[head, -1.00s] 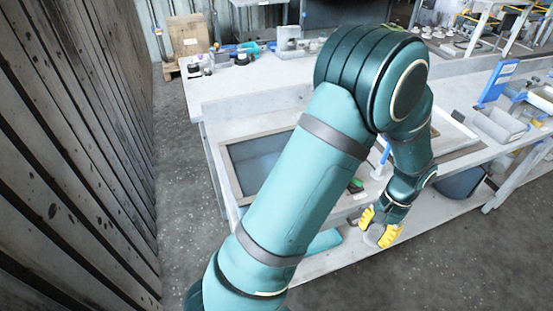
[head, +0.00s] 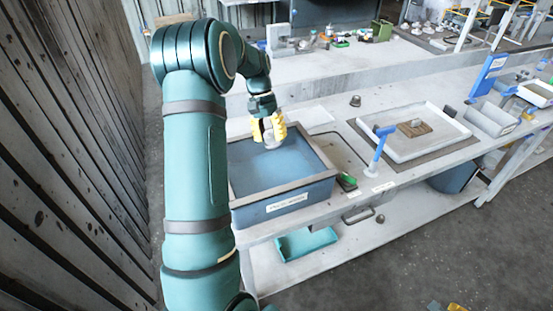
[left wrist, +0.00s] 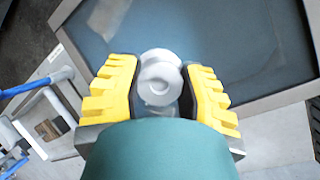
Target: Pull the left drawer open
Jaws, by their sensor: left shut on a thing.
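My left gripper (head: 268,130) is shut on a round grey-white part (head: 272,142). It holds the part above the blue bin (head: 285,202). In the left wrist view the part (left wrist: 160,78) sits between the yellow fingers and shows a round recess. A dark bar handle (head: 358,216) is on the table's front edge, right of the bin and well away from my left gripper. The drawer front behind it looks closed; I cannot tell whether this is the left drawer. Yellow and teal bits of what looks like my right gripper (head: 455,307) show at the bottom edge.
A blue upright tool (head: 379,150) and a small green-and-dark item (head: 347,181) stand near the bin. A white tray (head: 440,118) with a brown block is to the right. A teal tray (head: 305,243) lies on the shelf below. A wooden wall (head: 75,150) bounds the left.

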